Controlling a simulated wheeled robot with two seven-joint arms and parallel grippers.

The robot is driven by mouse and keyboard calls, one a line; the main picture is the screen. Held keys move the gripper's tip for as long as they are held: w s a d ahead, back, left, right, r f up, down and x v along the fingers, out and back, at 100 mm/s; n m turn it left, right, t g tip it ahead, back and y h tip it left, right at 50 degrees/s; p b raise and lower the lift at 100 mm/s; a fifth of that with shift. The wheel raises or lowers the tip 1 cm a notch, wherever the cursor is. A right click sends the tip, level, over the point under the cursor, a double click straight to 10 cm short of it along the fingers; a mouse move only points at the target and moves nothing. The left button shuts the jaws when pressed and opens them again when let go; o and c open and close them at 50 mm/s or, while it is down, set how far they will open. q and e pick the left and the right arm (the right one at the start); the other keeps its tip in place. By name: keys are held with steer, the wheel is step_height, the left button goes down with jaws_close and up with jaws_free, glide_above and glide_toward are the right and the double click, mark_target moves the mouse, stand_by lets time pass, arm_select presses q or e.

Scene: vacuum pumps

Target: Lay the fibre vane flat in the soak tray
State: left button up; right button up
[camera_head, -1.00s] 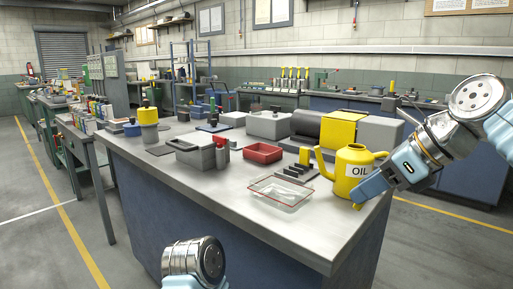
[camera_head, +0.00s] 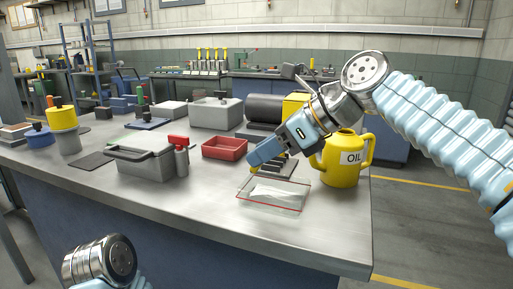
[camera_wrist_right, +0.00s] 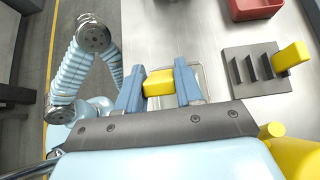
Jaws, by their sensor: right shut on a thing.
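My right gripper (camera_head: 254,163) is shut on a yellow block-like piece, which I take to be the fibre vane (camera_wrist_right: 159,83). In the right wrist view the piece sits between the two blue fingers (camera_wrist_right: 159,87). In the head view the fingers hide it. The soak tray (camera_head: 272,209) is shallow and clear with a red line along its near edge, and pale glints show inside. The fingertips appear above its far left side; the height gap is hard to judge. In the wrist view the tray (camera_wrist_right: 197,71) shows partly behind the fingers. My left gripper is out of view.
A yellow oil can (camera_head: 341,163) stands right of the tray. A dark slotted rack (camera_head: 291,170) lies behind the tray, partly hidden by my gripper. A red bin (camera_head: 224,148) and a grey handled box (camera_head: 146,164) stand to the left. The front of the bench (camera_head: 190,205) is clear.

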step_height(320, 180, down, 6)
steer(key=b, duration=0.3)
steer(key=shift+r, duration=0.25)
steer(key=shift+f+b, duration=0.6)
steer(key=shift+f, duration=0.3)
steer(key=o, duration=1.1)
steer(key=shift+f, duration=0.1)
steer(key=r+p+v, duration=0.1)
steer(key=p+v, duration=0.1)
steer(key=v, duration=1.3)
steer(key=shift+a, duration=0.2)
steer(key=shift+r, duration=0.15)
